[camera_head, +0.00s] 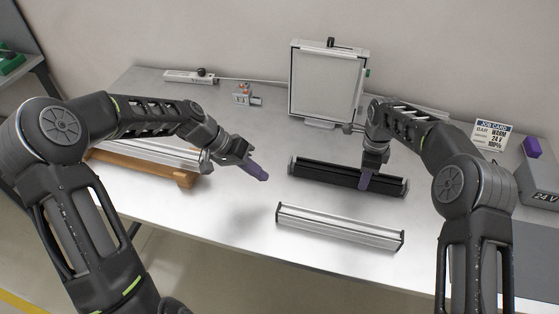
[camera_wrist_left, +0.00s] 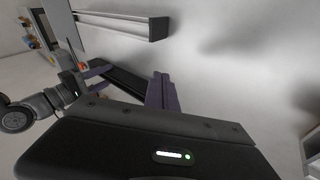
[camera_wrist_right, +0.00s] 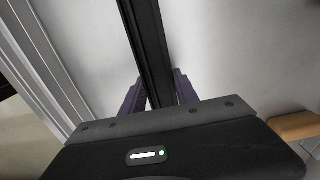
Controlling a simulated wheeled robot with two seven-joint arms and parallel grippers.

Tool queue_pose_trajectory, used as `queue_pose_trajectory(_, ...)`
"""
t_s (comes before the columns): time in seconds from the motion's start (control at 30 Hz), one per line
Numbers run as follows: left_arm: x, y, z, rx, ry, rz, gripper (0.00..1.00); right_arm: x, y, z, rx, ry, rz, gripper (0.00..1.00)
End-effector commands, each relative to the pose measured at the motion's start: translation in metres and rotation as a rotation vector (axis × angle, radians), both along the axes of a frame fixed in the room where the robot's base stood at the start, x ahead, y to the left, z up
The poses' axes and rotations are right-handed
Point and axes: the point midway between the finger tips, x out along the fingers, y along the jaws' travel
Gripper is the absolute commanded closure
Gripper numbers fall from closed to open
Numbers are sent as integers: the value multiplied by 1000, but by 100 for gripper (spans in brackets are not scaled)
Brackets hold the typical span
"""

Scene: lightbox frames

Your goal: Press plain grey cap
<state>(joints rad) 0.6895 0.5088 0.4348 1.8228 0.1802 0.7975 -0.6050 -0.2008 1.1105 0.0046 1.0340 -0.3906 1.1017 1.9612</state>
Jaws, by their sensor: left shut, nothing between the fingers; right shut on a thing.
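A black bar (camera_head: 330,176) lies on the table with a greyish end piece (camera_head: 291,166) at its left end and another (camera_head: 404,187) at its right end. Which of these is the plain grey cap, I cannot tell. My right gripper (camera_head: 366,180) is shut on the black bar right of its middle; the right wrist view shows the bar (camera_wrist_right: 148,45) between the purple fingers. My left gripper (camera_head: 262,176) is shut and empty, apart from the black bar, to the left of its left end. Its closed purple fingers show in the left wrist view (camera_wrist_left: 162,92).
A silver bar (camera_head: 340,227) lies in front of the black bar. Another silver bar (camera_head: 150,152) rests on a wooden cradle (camera_head: 186,180) at left. A framed panel (camera_head: 326,85) stands behind. A job card (camera_head: 491,135) and a 24 V box (camera_head: 540,188) are at right.

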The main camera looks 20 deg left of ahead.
Motion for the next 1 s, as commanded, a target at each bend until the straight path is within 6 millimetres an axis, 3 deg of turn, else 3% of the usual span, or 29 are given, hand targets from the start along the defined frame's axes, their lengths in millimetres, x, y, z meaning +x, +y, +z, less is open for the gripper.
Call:
queue_pose_trajectory(0.03,20,16,4,34,-57,34,100,0,0,0,0,0,0,100)
queue_pose_trajectory(0.1,43,35,10,77,-123,73,100,0,0,0,0,0,0,100)
queue_pose_trajectory(0.3,69,58,19,129,-202,119,100,0,0,0,0,0,0,100)
queue_pose_trajectory(0.73,70,57,15,129,-201,121,100,0,0,0,0,1,0,100)
queue_pose_trajectory(1.0,81,41,-9,126,-199,119,100,0,0,0,0,1,0,100)
